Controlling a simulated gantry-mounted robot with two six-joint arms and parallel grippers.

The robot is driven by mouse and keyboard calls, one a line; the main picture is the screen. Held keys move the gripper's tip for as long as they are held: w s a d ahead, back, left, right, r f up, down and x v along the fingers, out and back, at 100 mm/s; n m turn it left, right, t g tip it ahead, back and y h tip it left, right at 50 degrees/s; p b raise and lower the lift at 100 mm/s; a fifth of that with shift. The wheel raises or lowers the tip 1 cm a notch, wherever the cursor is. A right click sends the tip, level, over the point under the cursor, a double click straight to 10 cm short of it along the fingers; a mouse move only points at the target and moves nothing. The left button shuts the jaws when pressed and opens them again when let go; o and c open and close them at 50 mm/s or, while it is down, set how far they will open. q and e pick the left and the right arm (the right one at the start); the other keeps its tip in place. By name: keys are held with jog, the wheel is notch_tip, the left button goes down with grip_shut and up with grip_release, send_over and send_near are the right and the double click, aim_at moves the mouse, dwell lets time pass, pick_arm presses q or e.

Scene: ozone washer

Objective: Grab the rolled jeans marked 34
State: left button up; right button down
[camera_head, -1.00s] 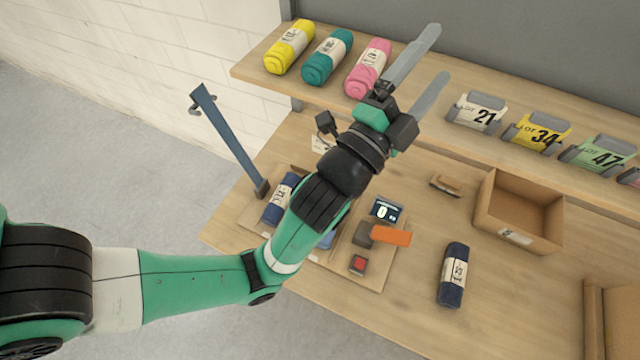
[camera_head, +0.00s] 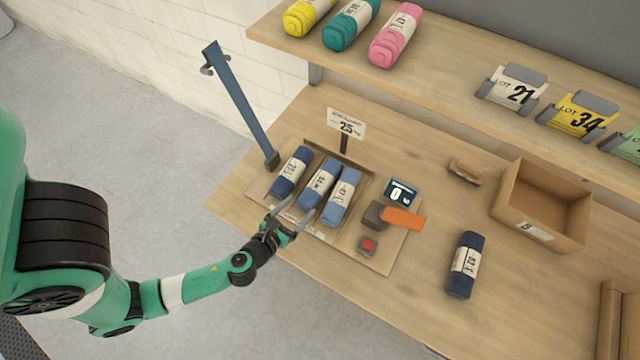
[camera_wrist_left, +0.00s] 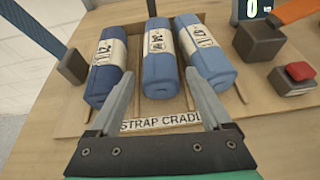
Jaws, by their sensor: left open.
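Three rolled jeans lie side by side in the strap cradle (camera_head: 262,190): a dark blue left roll (camera_head: 291,172), a mid-blue middle roll (camera_head: 318,184) and a lighter right roll (camera_head: 342,196). Each has a pale paper band; I cannot read the numbers surely. My left gripper (camera_head: 303,206) is open and empty at the cradle's front edge. In the left wrist view its fingers (camera_wrist_left: 158,76) appear on either side of the near end of the middle roll (camera_wrist_left: 160,80); whether they touch it I cannot tell. My right gripper is not in view.
At right are an orange-handled tool (camera_head: 403,219), a red button (camera_head: 368,245), a display (camera_head: 402,191), a dark roll (camera_head: 464,265) and an open box (camera_head: 540,205). The shelf (camera_head: 450,70) overhangs behind.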

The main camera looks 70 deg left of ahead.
aim_at(311, 194)
pick_arm(q)
jog(key=x, duration=1)
jog(key=shift+w+a+r, duration=0.15)
jog(key=shift+w+a, duration=0.05)
jog(key=shift+r, duration=0.1)
grip_shut()
